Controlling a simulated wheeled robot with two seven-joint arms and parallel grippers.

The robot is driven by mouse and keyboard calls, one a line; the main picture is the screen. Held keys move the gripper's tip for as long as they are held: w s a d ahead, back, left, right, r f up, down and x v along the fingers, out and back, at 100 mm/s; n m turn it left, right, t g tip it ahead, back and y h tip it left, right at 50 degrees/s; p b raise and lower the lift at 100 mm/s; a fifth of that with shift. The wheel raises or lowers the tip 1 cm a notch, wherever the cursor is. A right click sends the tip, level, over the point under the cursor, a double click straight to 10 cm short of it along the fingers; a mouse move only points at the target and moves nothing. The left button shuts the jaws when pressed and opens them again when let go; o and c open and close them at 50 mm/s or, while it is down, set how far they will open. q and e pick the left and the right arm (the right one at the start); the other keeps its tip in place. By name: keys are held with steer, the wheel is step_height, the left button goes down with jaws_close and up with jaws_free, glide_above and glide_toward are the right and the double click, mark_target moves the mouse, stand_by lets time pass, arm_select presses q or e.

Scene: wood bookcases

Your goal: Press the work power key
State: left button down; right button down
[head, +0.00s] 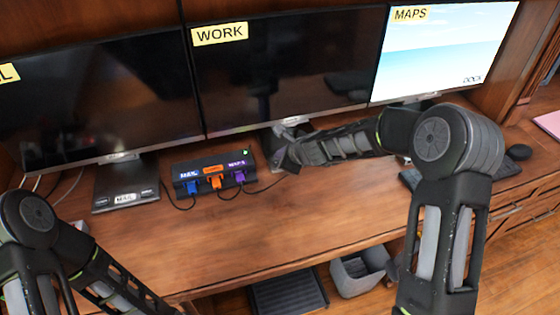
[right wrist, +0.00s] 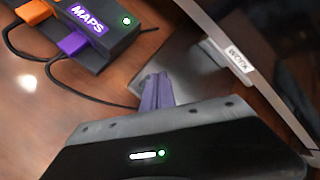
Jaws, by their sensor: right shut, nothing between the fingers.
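The WORK monitor (head: 290,75) in the middle has a dark screen.
A black hub (head: 213,171) with blue, orange and purple plugs sits left of my right gripper, its cables loose on the desk. The MAIL monitor (head: 95,95) is dark; the MAPS monitor (head: 445,45) is lit. The desk front (head: 260,235) is clear.

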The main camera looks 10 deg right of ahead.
step_height(320, 180, up, 6)
steer(key=p, duration=0.5)
steer(key=shift+p, duration=0.35)
